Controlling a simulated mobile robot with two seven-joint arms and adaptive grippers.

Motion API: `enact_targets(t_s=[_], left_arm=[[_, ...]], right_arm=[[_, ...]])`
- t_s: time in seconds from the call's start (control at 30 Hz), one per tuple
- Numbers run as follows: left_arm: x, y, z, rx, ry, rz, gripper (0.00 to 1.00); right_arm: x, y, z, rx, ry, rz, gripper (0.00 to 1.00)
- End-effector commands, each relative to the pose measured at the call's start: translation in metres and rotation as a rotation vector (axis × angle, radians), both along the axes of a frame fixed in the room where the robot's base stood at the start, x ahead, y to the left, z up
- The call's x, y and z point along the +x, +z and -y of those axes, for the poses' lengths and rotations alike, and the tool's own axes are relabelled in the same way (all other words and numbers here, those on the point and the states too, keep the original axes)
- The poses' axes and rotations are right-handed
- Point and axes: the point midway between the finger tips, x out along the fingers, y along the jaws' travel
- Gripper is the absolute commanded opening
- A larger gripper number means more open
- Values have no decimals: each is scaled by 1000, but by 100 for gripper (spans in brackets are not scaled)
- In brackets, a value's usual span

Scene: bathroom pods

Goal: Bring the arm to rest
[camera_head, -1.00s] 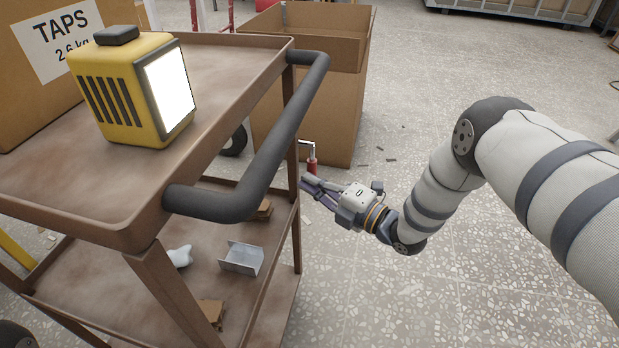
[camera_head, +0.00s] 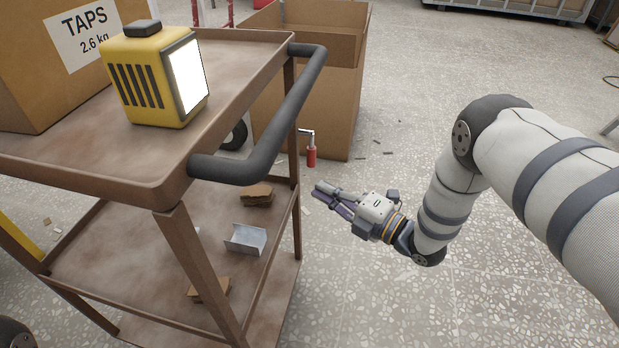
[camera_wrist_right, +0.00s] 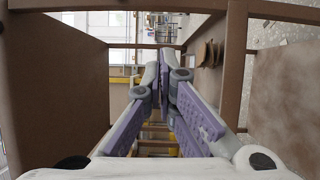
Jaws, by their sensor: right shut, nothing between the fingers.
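My right gripper (camera_head: 328,194) is to the right of the brown trolley, over the speckled floor, pointing left toward the trolley's open side. Its fingers are together and hold nothing. The right wrist view shows the purple finger pads (camera_wrist_right: 162,100) meeting at the tips, with nothing between them. My right arm comes in from the right edge of the head view. My left gripper does not show.
The brown trolley (camera_head: 110,172) has a black handle (camera_head: 285,110) close to the gripper. A yellow lamp (camera_head: 155,78) and a box marked TAPS (camera_head: 25,75) stand on top. A metal bracket (camera_head: 246,239) lies below. An open cardboard box (camera_head: 330,100) stands behind. Floor at right is clear.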

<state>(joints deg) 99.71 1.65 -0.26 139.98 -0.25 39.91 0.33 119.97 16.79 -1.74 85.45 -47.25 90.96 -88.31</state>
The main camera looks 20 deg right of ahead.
Motion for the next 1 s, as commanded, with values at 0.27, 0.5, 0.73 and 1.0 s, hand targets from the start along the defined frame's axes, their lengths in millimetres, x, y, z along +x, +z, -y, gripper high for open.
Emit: enact_targets(t_s=[0.27,0.5,0.73,1.0], left_arm=[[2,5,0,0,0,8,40],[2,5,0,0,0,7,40],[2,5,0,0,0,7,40],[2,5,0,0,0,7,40]], right_arm=[[-34,1,20,1,1,-1,0],[-54,-35,16,76,-46,-190,0],[-214,-177,1,428,-467,-1097,0],[-479,-191,0,604,-1344,-1833,0]])
